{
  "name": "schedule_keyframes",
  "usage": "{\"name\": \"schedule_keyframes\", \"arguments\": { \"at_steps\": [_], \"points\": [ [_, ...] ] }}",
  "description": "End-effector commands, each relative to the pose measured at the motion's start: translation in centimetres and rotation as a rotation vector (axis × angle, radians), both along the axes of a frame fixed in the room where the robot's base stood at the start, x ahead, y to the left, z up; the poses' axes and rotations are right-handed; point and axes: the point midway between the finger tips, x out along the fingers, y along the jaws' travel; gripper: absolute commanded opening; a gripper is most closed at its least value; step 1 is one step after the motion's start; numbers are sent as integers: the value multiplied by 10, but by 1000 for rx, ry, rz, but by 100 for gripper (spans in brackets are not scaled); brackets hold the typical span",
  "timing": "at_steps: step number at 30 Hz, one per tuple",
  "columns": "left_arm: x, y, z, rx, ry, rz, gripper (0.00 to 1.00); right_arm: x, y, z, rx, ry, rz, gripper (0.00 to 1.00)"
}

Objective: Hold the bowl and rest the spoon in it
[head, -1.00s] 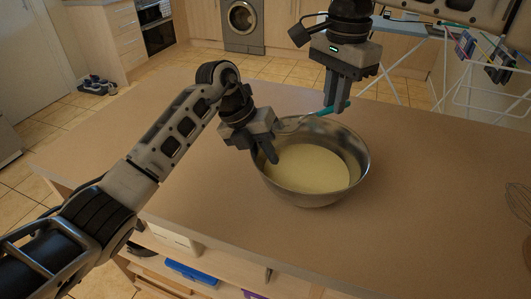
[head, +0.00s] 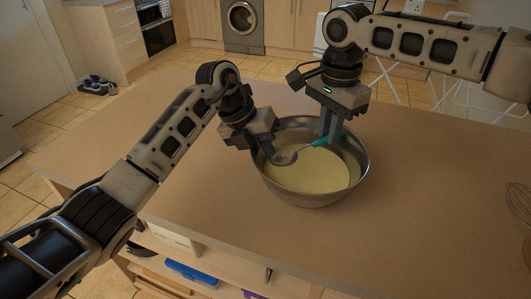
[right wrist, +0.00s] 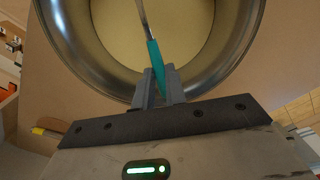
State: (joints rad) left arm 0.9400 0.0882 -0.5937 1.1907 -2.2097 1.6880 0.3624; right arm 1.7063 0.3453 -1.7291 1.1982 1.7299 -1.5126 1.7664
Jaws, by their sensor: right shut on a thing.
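A steel bowl (head: 312,199) holding pale yellow batter (head: 315,178) stands on the counter; it also shows in the right wrist view (right wrist: 92,72). My left gripper (head: 265,152) is at the bowl's left rim, with a finger reaching inside; whether it is closed on the rim is hidden. My right gripper (head: 331,140) is shut on the teal handle of the spoon (head: 321,141), above the far part of the bowl. The spoon's metal head points left, over the batter near my left finger. The spoon also shows in the right wrist view (right wrist: 154,55); its head is cut off there.
The brown counter (head: 420,190) is bare around the bowl. A wire whisk (head: 520,208) lies at its right edge. Open shelves with a blue box (head: 190,273) are below the front edge. A washing machine (head: 244,25) and cupboards are far behind.

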Motion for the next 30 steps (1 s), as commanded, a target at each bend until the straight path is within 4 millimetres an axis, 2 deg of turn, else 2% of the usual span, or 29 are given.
{"name": "schedule_keyframes", "arguments": {
  "at_steps": [14, 15, 17, 26, 30],
  "points": [
    [0, 1, -1, 2, 1, -1, 0, 0, 0, -32, 1, 1, 0, 0],
    [0, 1, -1, 2, 1, -1, 0, 0, 0, -31, 1, 0, 0, 21],
    [0, 1, -1, 3, 1, -1, 0, 0, 0, -31, 1, -1, 0, 38],
    [0, 1, -1, 3, 1, -1, 0, 0, 0, -30, 1, -1, 0, 38],
    [0, 1, -1, 3, 1, -1, 0, 1, 0, -17, 1, -3, 0, 38]
  ]
}}
